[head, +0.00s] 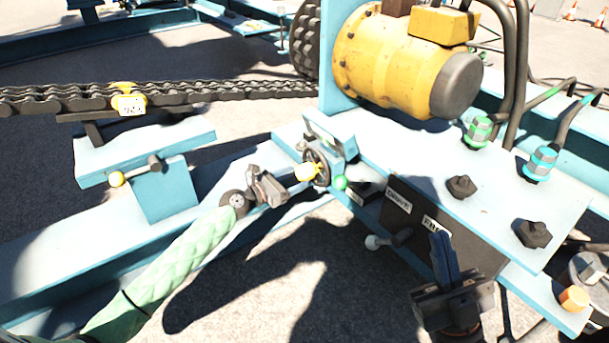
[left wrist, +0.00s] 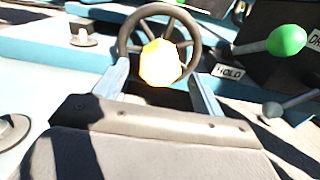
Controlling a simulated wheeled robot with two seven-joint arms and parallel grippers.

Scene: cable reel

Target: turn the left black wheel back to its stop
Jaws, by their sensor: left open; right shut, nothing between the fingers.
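The black wheel (head: 325,160) is a small spoked handwheel on the blue frame near the middle of the head view. It shows at the top of the left wrist view (left wrist: 194,36). A yellow knob (head: 306,172) sits on its near side. In the left wrist view the yellow knob (left wrist: 160,63) appears between the spread fingertips. My left gripper (head: 297,179) is open in front of the wheel; contact with the knob cannot be told. My right gripper (head: 442,250) is shut and empty, pointing up at the lower right.
A green-knobbed lever (head: 340,183) is close right of the wheel, beside a HOLD label (left wrist: 229,72). A grey-knobbed lever (head: 374,242) sits lower right. A yellow motor (head: 385,65) stands above.

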